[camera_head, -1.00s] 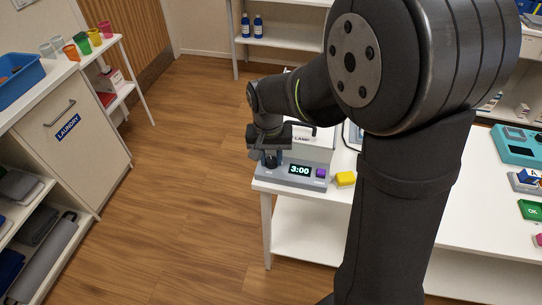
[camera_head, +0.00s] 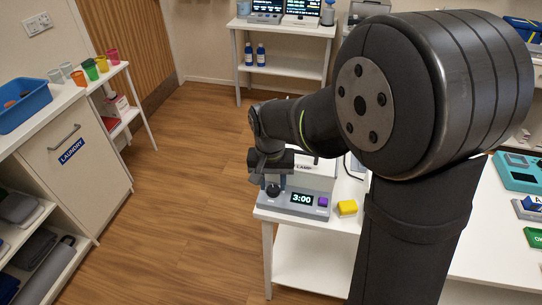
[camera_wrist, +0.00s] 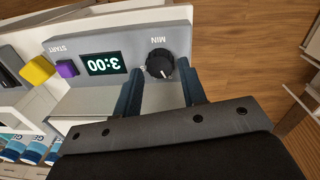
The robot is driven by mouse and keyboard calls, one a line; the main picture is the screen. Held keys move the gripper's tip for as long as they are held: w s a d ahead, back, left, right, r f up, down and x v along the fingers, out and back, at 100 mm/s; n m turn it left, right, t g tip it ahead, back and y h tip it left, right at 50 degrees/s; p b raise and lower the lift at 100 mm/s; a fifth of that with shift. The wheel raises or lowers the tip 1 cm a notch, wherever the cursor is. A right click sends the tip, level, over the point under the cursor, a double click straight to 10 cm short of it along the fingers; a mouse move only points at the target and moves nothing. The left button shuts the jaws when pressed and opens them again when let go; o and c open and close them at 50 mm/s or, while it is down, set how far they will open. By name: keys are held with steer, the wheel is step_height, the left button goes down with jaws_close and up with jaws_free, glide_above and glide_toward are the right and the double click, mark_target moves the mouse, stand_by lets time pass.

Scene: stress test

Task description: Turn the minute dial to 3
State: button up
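The timer (camera_head: 320,211) is a grey box on the white table's near left corner. Its display (camera_head: 302,198) reads 3:00; the display (camera_wrist: 103,64) is upside down in the wrist view. The black minute dial (camera_head: 273,190) sits left of the display in the head view. In the wrist view the dial (camera_wrist: 159,65) lies under the MIN label, with a pale mark on its rim. My gripper (camera_wrist: 161,72) is open, its two dark fingertips apart on either side of the dial with gaps showing. In the head view my gripper (camera_head: 271,176) is just above the dial.
A purple START button (camera_head: 323,202) is on the timer's right end, and a yellow block (camera_head: 347,208) stands beside it. A white box labelled LAMP (camera_head: 316,172) stands behind the timer. The wooden floor (camera_head: 195,190) left of the table is clear.

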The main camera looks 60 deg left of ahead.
mark_target(270, 189)
step_height(270, 189, up, 16)
steer(key=shift+s+a, duration=0.2)
steer(key=shift+s, duration=0.15)
steer(key=shift+f, duration=0.1)
stand_by(0.4)
steer(key=f, duration=1.7)
steer(key=shift+w+d+f, duration=0.2)
steer(key=shift+w+d, duration=0.05)
steer(key=shift+w, duration=0.1)
